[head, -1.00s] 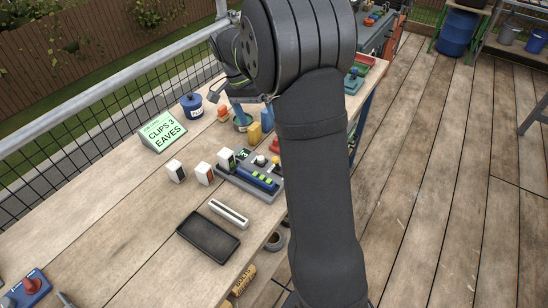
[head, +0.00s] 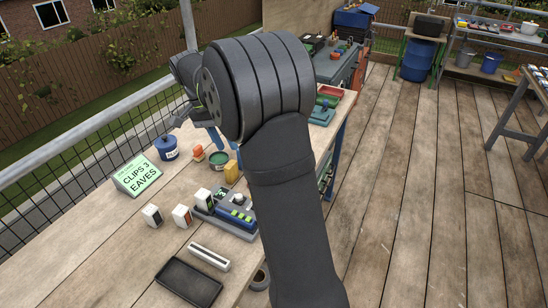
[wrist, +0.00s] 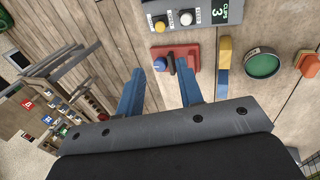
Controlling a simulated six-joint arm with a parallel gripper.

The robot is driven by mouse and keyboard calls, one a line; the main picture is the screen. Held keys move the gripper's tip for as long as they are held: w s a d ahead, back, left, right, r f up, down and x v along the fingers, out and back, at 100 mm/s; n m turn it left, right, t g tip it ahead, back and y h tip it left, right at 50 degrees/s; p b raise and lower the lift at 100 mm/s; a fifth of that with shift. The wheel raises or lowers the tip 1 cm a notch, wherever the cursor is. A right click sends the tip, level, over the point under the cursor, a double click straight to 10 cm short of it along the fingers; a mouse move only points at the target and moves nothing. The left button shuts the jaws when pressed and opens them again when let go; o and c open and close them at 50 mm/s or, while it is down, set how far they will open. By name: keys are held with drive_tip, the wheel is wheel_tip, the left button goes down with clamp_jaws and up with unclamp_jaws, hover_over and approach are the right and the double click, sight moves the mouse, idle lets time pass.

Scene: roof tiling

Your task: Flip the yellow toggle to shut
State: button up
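A grey control panel (wrist: 207,6) at the top of the wrist view carries a yellow round knob (wrist: 160,25), a white knob (wrist: 186,17) and a display with a 3. I cannot tell whether the yellow knob is the toggle. Below the panel, a red plate (wrist: 182,53) bears a dark-knobbed lever (wrist: 160,64). A separate upright-looking yellow piece (wrist: 224,52) lies to its right. My gripper (wrist: 174,68) is open and empty, its blue fingers apart over the red plate's near edge. In the head view the blue fingers (head: 208,130) show above the bench, partly behind my arm.
A green round tin (wrist: 263,63) stands right of the yellow piece. In the head view a green sign (head: 138,176), blue tin (head: 167,148), white switch-like blocks (head: 152,215) and a dark tray (head: 189,282) stand on the bench. The bench's front left is largely bare.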

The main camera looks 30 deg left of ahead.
drive_tip(key=shift+s+f+n, duration=0.2)
drive_tip(key=shift+f+n, duration=0.1)
drive_tip(key=shift+n, duration=0.1)
drive_tip(key=c, duration=0.3)
drive_tip(key=s+f+n+t, duration=0.1)
drive_tip(key=f+n, duration=0.1)
drive_tip(key=n, duration=0.1)
drive_tip(key=s+f+n, duration=0.1)
drive_tip(key=f+n, duration=0.1)
drive_tip(key=n, duration=0.1)
drive_tip(key=s+d+f+n+t, duration=0.1)
drive_tip(key=f+n, duration=0.1)
drive_tip(key=n, duration=0.2)
drive_tip(key=shift+s+f+t, duration=0.2)
drive_tip(key=shift+s+t, duration=0.05)
drive_tip(key=shift+t, duration=0.05)
clamp_jaws()
drive_tip(key=shift+s+d+f+n, duration=0.1)
drive_tip(key=shift+s+f+n, duration=0.1)
drive_tip(key=shift+f+n, duration=0.3)
drive_tip(key=shift+s+d+f+n, duration=0.1)
drive_tip(key=shift+s+f+n, duration=0.1)
drive_tip(key=shift+n, duration=0.5)
